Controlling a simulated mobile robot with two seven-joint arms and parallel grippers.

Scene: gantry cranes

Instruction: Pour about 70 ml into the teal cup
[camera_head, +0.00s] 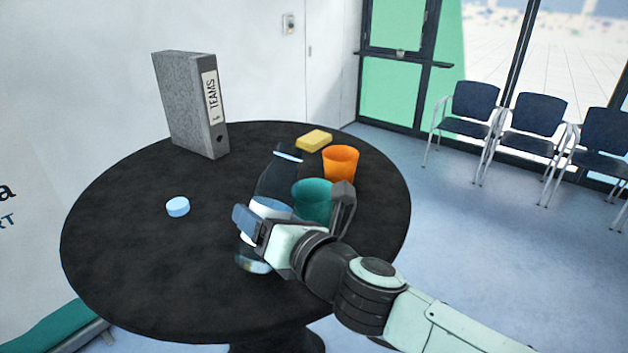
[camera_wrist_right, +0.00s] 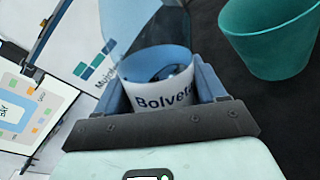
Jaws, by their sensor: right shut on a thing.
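The clear bottle (camera_head: 275,182) with a white label is in my right gripper (camera_head: 268,214), which is shut around the label band. The bottle leans a little to the right and its open neck is at the top. I cannot tell whether its base touches the table. In the right wrist view the label (camera_wrist_right: 160,98) sits between the two blue finger pads. The teal cup (camera_head: 312,197) stands upright just right of the bottle, partly hidden by my gripper; it also shows in the right wrist view (camera_wrist_right: 268,45). Its contents are not visible. My left gripper is not in view.
The round black table (camera_head: 130,250) also holds an orange cup (camera_head: 341,163), a yellow sponge-like block (camera_head: 314,140), a light blue cap (camera_head: 178,206) and a grey binder (camera_head: 185,105). Blue chairs (camera_head: 533,115) stand beyond.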

